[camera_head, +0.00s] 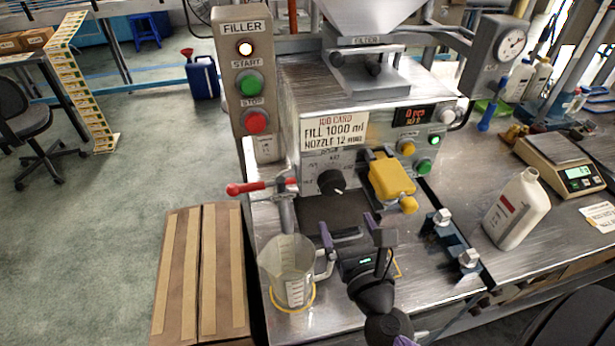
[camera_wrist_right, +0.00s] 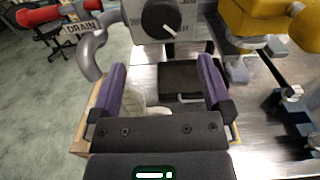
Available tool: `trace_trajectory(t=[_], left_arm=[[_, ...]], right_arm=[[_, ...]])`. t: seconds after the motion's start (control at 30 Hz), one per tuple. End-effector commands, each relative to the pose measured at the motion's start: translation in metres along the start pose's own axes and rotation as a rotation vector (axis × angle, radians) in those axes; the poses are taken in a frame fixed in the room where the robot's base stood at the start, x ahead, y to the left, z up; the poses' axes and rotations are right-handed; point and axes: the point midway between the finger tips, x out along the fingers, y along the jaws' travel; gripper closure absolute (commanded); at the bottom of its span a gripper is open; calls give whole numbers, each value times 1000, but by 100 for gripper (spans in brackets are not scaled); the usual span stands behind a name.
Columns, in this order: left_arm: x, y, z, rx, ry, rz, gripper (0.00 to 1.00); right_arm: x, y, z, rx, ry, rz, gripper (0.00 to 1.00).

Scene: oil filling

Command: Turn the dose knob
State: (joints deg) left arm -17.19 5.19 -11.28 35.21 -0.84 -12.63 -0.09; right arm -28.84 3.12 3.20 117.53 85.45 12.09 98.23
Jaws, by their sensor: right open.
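The dose knob (camera_head: 331,182) is a round black knob with a white pointer line on the front of the metal filler machine (camera_head: 290,100), below the job card. In the right wrist view the knob (camera_wrist_right: 161,18) is at the top centre, its pointer toward the lower right. My right gripper (camera_head: 350,230) is below and in front of it. In the wrist view its two purple fingers (camera_wrist_right: 162,75) are spread apart, with the knob beyond their tips and untouched. My left gripper is not in view.
A red-handled drain valve (camera_head: 260,187) is left of the knob, and a yellow valve block (camera_head: 390,178) is right of it. A clear measuring jug (camera_head: 287,275) stands beside my right gripper. A white bottle (camera_head: 517,208) and a scale (camera_head: 560,165) are farther right.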

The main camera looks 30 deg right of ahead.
Motion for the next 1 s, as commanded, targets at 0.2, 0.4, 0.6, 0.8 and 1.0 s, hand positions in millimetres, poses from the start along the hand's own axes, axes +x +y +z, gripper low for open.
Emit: trace_trajectory(t=[0.2,0.4,0.6,0.8,1.0], left_arm=[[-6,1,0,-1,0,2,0],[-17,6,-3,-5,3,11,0],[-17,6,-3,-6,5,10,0],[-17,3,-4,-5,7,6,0],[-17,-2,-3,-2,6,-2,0]], right_arm=[[11,-1,5,19,-7,-4,0],[55,-1,6,18,-7,-4,0],[88,-1,3,17,-5,-3,0],[99,-1,3,16,-4,-3,0],[99,-1,2,15,-3,-3,0]])
